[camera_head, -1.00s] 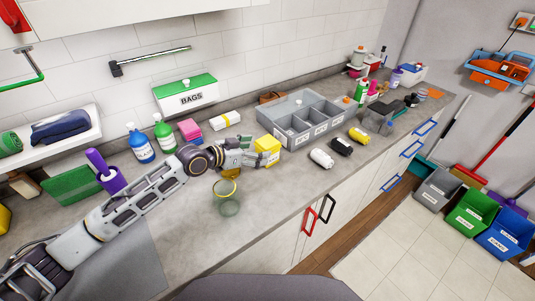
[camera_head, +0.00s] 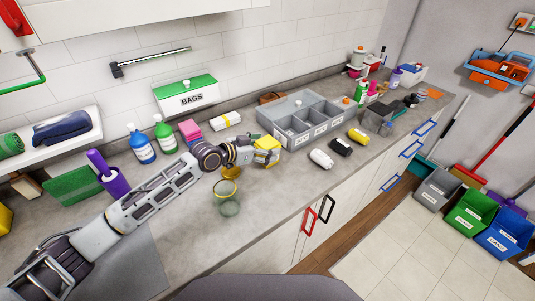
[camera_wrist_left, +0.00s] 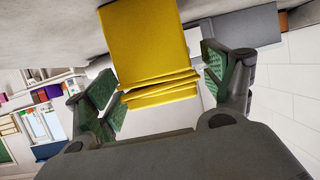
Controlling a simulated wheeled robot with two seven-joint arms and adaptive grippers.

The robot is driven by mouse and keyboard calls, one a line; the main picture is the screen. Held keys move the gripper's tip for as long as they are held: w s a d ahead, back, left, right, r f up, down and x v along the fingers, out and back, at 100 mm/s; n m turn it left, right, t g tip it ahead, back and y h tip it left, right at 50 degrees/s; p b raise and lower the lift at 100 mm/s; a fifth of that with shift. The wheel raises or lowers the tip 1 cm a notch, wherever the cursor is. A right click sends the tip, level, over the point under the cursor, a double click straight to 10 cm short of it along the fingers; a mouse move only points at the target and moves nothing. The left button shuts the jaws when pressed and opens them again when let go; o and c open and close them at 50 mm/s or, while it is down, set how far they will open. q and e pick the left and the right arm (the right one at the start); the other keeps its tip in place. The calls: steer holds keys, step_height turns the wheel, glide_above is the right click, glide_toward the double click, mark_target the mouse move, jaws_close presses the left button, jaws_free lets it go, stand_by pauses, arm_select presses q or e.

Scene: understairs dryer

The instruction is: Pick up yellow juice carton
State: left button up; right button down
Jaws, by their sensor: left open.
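The yellow carton (camera_head: 267,145) stands on the grey counter, just in front of the grey divided bin. In the left wrist view the yellow carton (camera_wrist_left: 145,45) fills the upper middle, with creased folds at its near end. My left gripper (camera_head: 256,154) is at the carton's left side in the head view. In the left wrist view my left gripper (camera_wrist_left: 158,80) is open, with one green-padded finger on each side of the carton's folded end. Gaps show between the pads and the carton. My right gripper is not in view.
The grey divided bin (camera_head: 272,122) is close behind the carton. White (camera_head: 321,159), black (camera_head: 341,147) and yellow (camera_head: 358,135) rolls lie to its right. A clear glass (camera_head: 229,207) stands below my left arm. Blue (camera_head: 141,147) and green bottles (camera_head: 164,135) stand behind the arm.

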arm_select(q)
steer(key=shift+x, duration=0.85)
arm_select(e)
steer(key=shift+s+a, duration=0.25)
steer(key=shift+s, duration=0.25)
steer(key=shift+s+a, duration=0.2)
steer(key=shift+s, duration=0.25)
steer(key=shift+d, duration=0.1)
